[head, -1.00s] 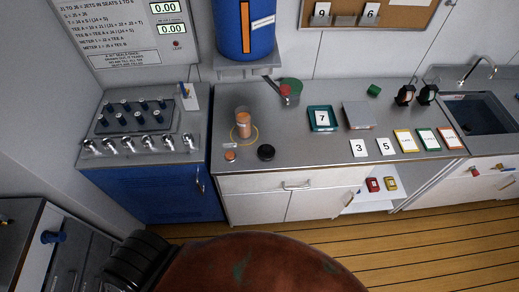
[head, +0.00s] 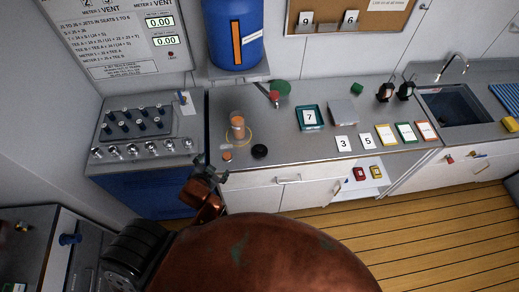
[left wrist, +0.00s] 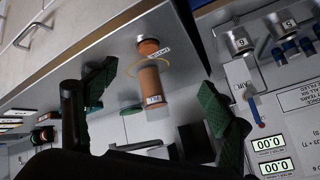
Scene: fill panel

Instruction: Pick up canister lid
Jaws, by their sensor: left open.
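On the grey counter (head: 290,152) stands a clear canister with orange contents (head: 237,127), inside a yellow ring. A black round lid-like piece (head: 260,151) lies to its front right and a small orange cap (head: 227,157) in front of it. I cannot tell for sure which is the canister lid. My left gripper (head: 211,171) is open and empty by the counter's front edge, close to the orange cap. In the left wrist view the canister (left wrist: 150,85) and orange cap (left wrist: 148,46) show between the open fingers; the black piece is not seen there. My right gripper is out of view.
A valve panel (head: 140,122) stands to the left. A blue tank (head: 232,40) hangs above the counter behind the canister. A teal tray with card 7 (head: 299,118) and several number cards lie to the right. The counter between the black piece and card 3 (head: 343,143) is clear.

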